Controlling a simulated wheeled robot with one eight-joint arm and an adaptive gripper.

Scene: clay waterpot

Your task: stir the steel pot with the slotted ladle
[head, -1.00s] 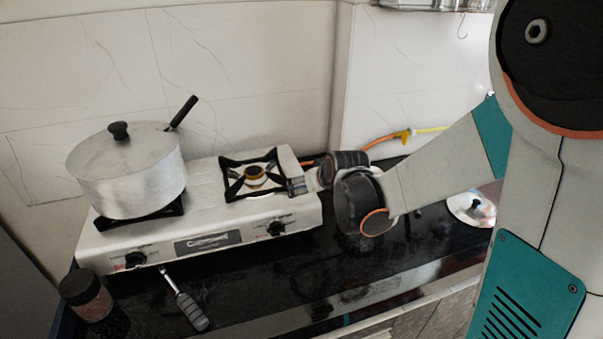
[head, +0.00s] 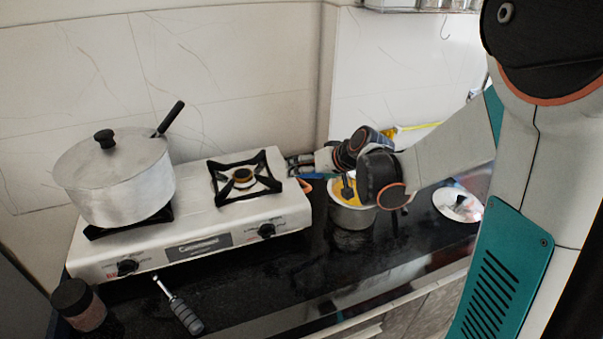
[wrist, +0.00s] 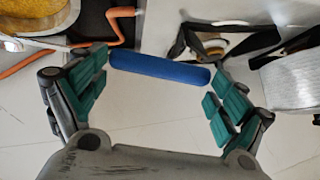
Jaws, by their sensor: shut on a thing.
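My gripper (head: 302,166) is at the right rear of the stove, beside and above an open steel pot (head: 352,218) with yellow contents. In the wrist view, its green-padded fingers (wrist: 158,90) are on either side of a blue handle (wrist: 160,70), apparently the slotted ladle's, and are shut on it. The ladle's slotted end cannot be made out. The steel pot also shows in the wrist view's upper left corner (wrist: 50,44). My wrist hides part of its rim in the head view.
A white two-burner stove (head: 215,240) carries a lidded aluminium pot (head: 120,195) on its left burner; the right burner (head: 243,178) is empty. A loose lid (head: 458,205) lies right of the steel pot.

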